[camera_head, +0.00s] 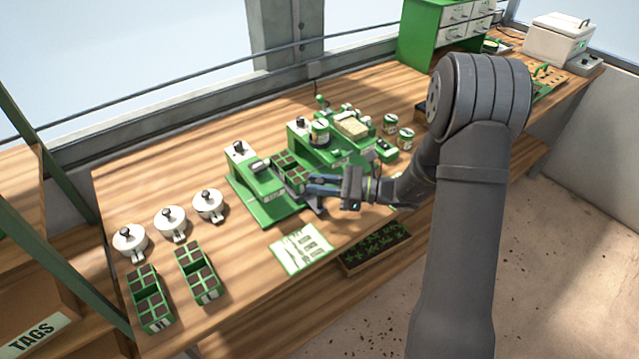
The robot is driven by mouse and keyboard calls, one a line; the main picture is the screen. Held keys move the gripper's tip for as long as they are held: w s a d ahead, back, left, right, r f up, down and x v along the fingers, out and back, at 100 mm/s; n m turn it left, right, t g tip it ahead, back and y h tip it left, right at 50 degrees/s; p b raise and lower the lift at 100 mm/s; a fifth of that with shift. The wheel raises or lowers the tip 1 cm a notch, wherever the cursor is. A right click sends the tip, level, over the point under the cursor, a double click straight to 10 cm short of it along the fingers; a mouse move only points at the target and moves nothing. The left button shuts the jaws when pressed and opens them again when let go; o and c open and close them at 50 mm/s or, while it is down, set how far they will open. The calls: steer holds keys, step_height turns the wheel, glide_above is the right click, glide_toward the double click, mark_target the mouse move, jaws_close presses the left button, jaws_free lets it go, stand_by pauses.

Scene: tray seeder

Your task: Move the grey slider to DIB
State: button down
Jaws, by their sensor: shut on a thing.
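The green tray seeder (268,213) stands in the middle of the bench. A green cell tray (287,163) with dark cells sits between the two stations. My gripper (311,184) reaches in from the right and is shut at the front of this tray, on what looks like the grey slider (316,208). The fingers hide much of the slider. The lettering on the machine, including DIB, is too small to read.
Several white lidded pots (171,222) stand at the left. Two green cell trays (196,272) stand in front of them. A printed card (301,248) lies in front of the seeder. A dark tray of seedlings (375,247) is at the bench's front edge. Two tins (405,138) stand behind my arm.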

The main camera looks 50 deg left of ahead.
steer(key=s, duration=1)
steer(key=shift+s, duration=0.2)
steer(key=c, duration=1.3)
jaws_free()
steer(key=shift+s, duration=0.15)
steer(key=shift+w, duration=0.25)
steer(key=w, duration=1.1)
steer(key=shift+d, duration=0.25)
steer(key=v, duration=1.6)
steer(key=shift+w+d, duration=0.15)
steer(key=shift+d, duration=0.1)
